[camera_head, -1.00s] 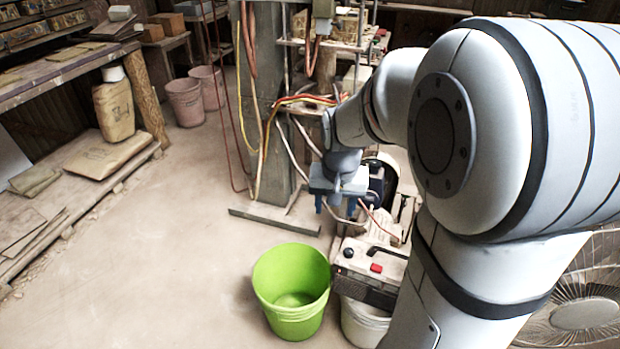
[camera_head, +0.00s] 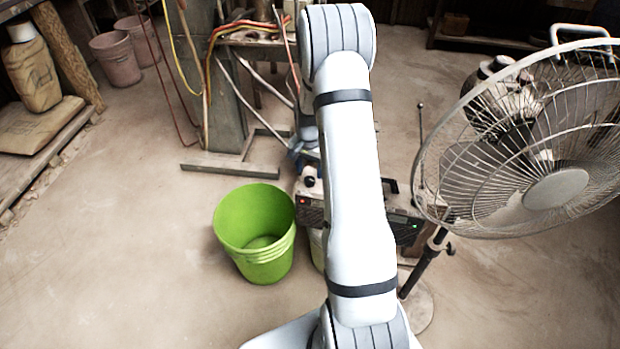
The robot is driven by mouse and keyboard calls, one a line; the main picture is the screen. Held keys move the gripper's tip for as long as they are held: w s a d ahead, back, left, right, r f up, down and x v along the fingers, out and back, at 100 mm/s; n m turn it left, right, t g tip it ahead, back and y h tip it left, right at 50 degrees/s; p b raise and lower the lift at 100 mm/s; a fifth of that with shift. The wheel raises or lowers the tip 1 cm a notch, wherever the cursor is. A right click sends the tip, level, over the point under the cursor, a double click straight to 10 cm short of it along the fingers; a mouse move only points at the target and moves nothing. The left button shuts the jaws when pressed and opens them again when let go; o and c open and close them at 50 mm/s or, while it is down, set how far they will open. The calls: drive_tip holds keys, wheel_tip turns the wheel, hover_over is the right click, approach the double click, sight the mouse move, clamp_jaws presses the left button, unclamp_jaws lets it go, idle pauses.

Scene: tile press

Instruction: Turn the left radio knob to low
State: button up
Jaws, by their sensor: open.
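The radio (camera_head: 311,213), a dark box with a pale dusty top, stands just right of the green bucket. My arm crosses in front of its middle. A dark round knob (camera_head: 309,181) shows on its left part; its setting is too small to read. Any other knob is hidden behind my arm. My gripper (camera_head: 297,153) is partly visible beyond the radio's left end, just behind the dark knob in the picture. It is open and seems empty. I cannot tell its exact distance from the knob.
The green bucket (camera_head: 256,230) stands on the floor left of the radio. A large standing fan (camera_head: 540,150) is close on the right. A grey post (camera_head: 225,110) with hanging cables is behind.

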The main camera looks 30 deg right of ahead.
sight(309, 179)
wheel_tip(309, 179, down, 4)
drive_tip(key=shift+f, duration=0.1)
drive_tip(key=shift+c, duration=0.4)
drive_tip(key=c, duration=0.9)
